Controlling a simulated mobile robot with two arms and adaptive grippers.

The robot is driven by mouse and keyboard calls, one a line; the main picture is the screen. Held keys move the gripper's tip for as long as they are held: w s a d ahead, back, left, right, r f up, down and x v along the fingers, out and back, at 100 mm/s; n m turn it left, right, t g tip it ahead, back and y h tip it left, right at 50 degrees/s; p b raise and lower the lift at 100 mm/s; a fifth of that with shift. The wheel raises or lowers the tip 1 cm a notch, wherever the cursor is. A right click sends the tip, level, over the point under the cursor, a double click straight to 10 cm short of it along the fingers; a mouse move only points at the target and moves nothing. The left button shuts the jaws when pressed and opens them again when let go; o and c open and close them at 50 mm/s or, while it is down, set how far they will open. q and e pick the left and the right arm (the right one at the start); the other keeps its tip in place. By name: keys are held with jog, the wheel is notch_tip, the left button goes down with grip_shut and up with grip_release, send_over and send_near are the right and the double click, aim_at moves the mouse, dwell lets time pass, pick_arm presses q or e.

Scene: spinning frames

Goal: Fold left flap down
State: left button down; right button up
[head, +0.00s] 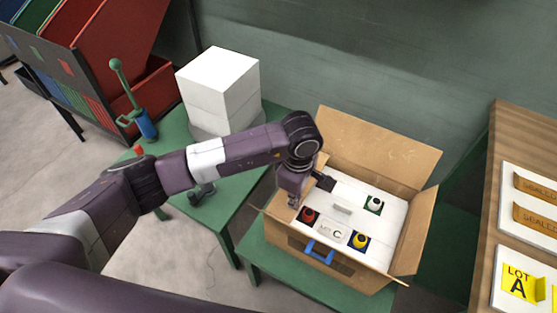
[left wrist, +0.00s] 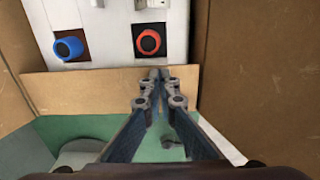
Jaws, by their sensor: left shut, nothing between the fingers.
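An open cardboard box (head: 345,268) holds a white panel (head: 392,208) with several coloured parts. Its back flap (head: 385,150) stands up and its right flap (head: 412,235) leans outward. The left side of the box is mostly hidden behind my left arm. In the left wrist view a cardboard strip (left wrist: 85,92) on that side runs below the white panel; I cannot tell whether it is flap or wall. My left gripper (head: 293,204) points down at the box's left edge, shut and empty. Its fingertips (left wrist: 158,75) overlap the strip; contact is unclear. My right gripper is not visible.
The box stands on a green table (head: 300,283). A wooden surface (head: 487,165) with labelled sheets lies at the right.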

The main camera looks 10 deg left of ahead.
pick_arm(q)
jog(key=shift+s+d+f, duration=0.1)
jog(key=shift+s+f, duration=0.1)
jog(key=shift+r, duration=0.2)
jog(key=r+p, duration=0.2)
jog(key=r, duration=0.1)
jog(key=r+p, duration=0.1)
jog(key=r, duration=0.2)
jog(key=shift+w+p, duration=0.2)
jog(key=shift+p, duration=0.15)
jog(key=shift+r+p, duration=0.65)
jog(key=shift+r, duration=0.7)
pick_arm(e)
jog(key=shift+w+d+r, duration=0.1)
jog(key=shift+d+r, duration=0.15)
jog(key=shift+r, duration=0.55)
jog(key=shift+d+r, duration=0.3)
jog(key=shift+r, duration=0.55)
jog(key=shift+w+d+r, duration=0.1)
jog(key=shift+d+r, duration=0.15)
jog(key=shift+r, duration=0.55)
